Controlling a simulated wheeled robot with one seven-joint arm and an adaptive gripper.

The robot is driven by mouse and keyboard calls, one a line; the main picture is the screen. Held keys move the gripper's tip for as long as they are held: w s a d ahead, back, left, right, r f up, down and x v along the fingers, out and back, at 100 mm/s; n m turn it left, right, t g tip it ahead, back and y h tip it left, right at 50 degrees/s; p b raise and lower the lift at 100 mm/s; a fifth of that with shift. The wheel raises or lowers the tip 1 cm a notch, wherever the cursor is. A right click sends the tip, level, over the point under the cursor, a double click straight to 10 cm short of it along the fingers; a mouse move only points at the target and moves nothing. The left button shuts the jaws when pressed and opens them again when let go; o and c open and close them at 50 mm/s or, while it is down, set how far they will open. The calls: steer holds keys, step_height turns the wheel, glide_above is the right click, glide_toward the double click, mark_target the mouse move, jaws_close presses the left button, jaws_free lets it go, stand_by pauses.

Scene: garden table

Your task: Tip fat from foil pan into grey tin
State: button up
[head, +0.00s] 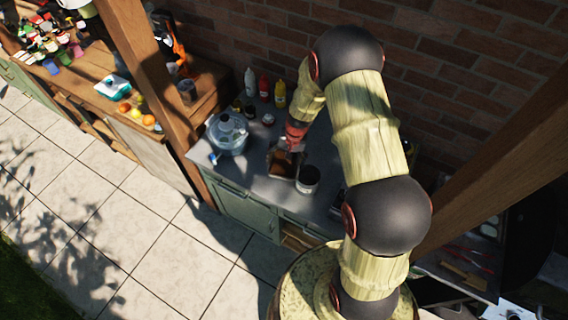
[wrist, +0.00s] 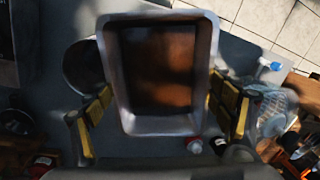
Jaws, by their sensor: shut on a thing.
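The foil pan (head: 273,172) is a pale rectangular tray with brown fat inside. In the wrist view the pan (wrist: 208,45) fills the middle, and the brown fat (wrist: 158,70) covers its floor. My gripper (wrist: 160,100) is shut on the pan, with a yellow-padded finger along each long side. In the head view my gripper (head: 295,135) is at the pan's far side. The grey tin (head: 308,176) is round and open-topped, upright just right of the pan. In the wrist view the tin (wrist: 80,62) is partly hidden behind the pan's left side. I cannot tell the pan's exact height.
On the grey worktop (head: 240,178), a clear lidded container (head: 228,135) stands to the left. White, red and yellow bottles (head: 264,88) and small jars (head: 268,119) stand at the back by the brick wall. A wooden post (head: 150,75) rises left of the worktop.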

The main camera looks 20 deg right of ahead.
mark_target(289, 166)
steer(key=shift+w+d+f+b, duration=0.1)
steer(key=shift+f+b, duration=0.1)
steer(key=shift+b, duration=0.15)
steer(key=shift+s+b, duration=0.2)
steer(key=shift+b, duration=0.95)
steer(key=shift+d+y+b, duration=0.1)
steer(key=shift+y+b, duration=0.2)
steer(key=shift+b, duration=0.05)
steer(key=t+y+b, duration=0.1)
steer(key=b, duration=0.3)
steer(key=d+t+y+b, duration=0.1)
steer(key=b, duration=0.4)
steer(key=shift+s+d+f, duration=0.15)
steer(key=shift+s, duration=0.25)
steer(key=y+b, duration=0.1)
steer(key=b, duration=0.2)
steer(key=s+d+t+y+b, duration=0.1)
steer(key=b, duration=0.2)
steer(key=shift+d+f, duration=0.2)
steer(key=shift+d, duration=0.05)
steer(key=shift+s+d+r+t+y+b, duration=0.2)
steer(key=shift+s+d+t+y+b, duration=0.4)
steer(key=shift+y+b, duration=0.9)
steer(key=shift+s+d+r+t+y+b, duration=0.25)
steer(key=shift+d+t+y+b, duration=0.7)
steer(key=shift+b, duration=0.9)
steer(key=shift+s+d+r+t+y+b, duration=0.2)
steer(key=shift+s+d+t+y+b, duration=0.25)
steer(key=shift+t+y+b, duration=0.85)
